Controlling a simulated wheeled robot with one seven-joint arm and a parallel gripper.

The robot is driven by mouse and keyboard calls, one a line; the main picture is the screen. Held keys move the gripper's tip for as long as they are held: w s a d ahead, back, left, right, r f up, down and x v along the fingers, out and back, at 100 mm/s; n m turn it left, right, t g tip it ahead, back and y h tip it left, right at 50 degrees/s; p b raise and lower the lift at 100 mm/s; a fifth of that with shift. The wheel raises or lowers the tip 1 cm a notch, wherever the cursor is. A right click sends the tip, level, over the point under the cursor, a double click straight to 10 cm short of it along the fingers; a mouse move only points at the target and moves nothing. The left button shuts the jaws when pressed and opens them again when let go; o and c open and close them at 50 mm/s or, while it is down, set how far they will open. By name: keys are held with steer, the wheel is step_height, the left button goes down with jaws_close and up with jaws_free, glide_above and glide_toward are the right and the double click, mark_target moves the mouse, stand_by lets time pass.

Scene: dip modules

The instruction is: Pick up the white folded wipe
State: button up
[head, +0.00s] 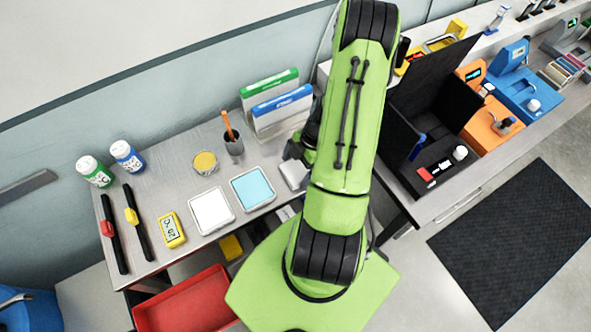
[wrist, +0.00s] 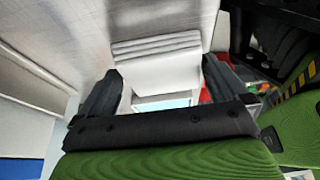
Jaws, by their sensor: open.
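The white folded wipe (wrist: 156,50) shows in the wrist view as a pale block with several stacked folds, lying on the grey table. My gripper (wrist: 162,68) is open, with one dark finger to the left of the wipe and the other to its right. The wipe lies between and just beyond the fingertips; I cannot tell whether they touch it. In the head view the wipe (head: 293,174) shows only partly beside my arm. My gripper (head: 303,150) is mostly hidden there behind my green arm.
A blue-topped square tray (head: 252,189) lies close to the wipe, with a white square tray (head: 211,210) further left. A pen cup (head: 233,144) and upright green and blue boxes (head: 277,103) stand behind. A dark-panelled booth (head: 432,95) stands to the right.

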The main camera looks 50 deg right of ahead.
steer(key=c, duration=0.7)
